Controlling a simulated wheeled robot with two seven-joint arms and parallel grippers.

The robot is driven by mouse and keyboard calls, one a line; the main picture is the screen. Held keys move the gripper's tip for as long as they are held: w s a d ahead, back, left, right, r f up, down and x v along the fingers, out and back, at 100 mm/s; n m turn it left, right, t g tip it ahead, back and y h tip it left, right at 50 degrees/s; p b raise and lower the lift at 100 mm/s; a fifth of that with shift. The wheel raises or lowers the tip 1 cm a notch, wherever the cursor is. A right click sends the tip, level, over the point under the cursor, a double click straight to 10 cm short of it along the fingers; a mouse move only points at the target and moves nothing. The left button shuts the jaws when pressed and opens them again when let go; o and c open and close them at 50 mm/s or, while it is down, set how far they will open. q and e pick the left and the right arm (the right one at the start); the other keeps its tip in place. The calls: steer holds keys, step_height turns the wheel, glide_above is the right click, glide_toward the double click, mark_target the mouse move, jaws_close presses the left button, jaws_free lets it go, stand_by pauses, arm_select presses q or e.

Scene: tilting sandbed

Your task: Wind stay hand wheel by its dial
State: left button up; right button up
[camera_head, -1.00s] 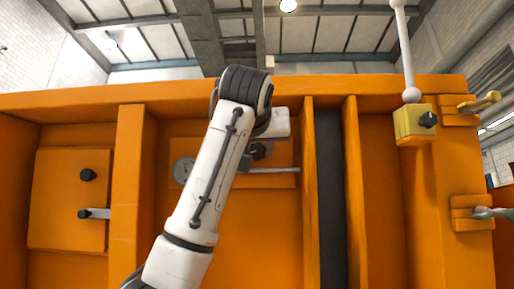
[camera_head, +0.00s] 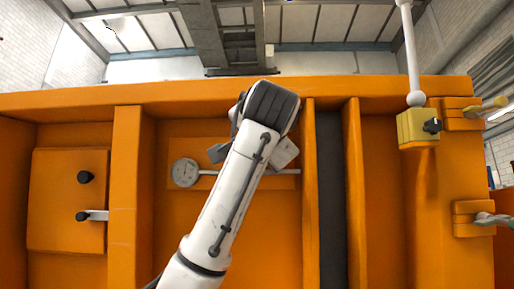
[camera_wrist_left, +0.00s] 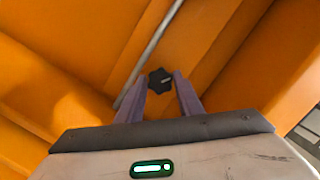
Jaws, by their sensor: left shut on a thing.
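The dial (camera_head: 186,172) is a round, pale grey gauge on the orange panel in the middle bay; its reading is too small to tell. A thin grey rod (camera_head: 285,171) runs to the right from behind my arm. The hand wheel (camera_wrist_left: 160,80) is a black lobed knob, seen in the left wrist view beside the rod (camera_wrist_left: 151,52). My left gripper (camera_wrist_left: 161,88) has its two fingers on either side of the hand wheel and is shut on it. In the head view my left wrist hides the hand wheel. My right gripper is not in view.
A panel with two black knobs (camera_head: 86,177) is in the left bay. Orange ribs (camera_head: 128,190) and a dark slot (camera_head: 330,200) flank the middle bay. At right stand a yellow block (camera_head: 416,127) with a white ball-jointed rod, and side levers (camera_head: 487,106).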

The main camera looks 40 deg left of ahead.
arm_select(q)
steer(key=m+y, duration=0.1)
steer(key=m, duration=0.3)
steer(key=m+p, duration=0.1)
steer(key=m, duration=0.3)
steer(key=shift+f+t+y+p, duration=0.1)
steer(key=shift+t+y+p, duration=0.2)
steer(key=shift+y, duration=0.1)
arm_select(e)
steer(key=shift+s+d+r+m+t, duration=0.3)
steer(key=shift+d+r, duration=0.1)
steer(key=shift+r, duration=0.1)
arm_select(q)
steer(key=shift+m, duration=0.4)
steer(key=o, duration=1.1)
steer(key=shift+c, duration=0.2)
steer(key=shift+d, duration=0.1)
